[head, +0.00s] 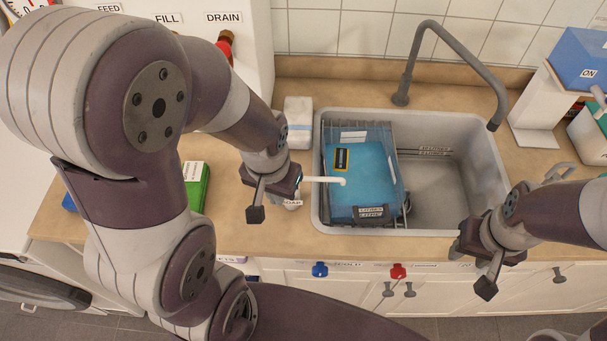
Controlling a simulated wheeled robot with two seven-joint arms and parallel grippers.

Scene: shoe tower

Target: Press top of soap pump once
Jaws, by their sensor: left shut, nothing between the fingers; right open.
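The soap pump's white spout (325,180) sticks out to the right, over the sink's left side. A piece of its bottle with a SOAP label (293,203) shows below my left gripper. The pump's top and most of the bottle are hidden behind that gripper. My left gripper (256,212) is shut and empty, right at the pump in the picture; I cannot tell whether it touches the top.
The grey sink (455,185) holds a rack with a blue bin (360,175). A curved faucet (445,40) rises behind it. A green box (197,187) and a white block (298,120) stand on the counter. Blue (320,269) and red (398,271) knobs are on the cabinet front.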

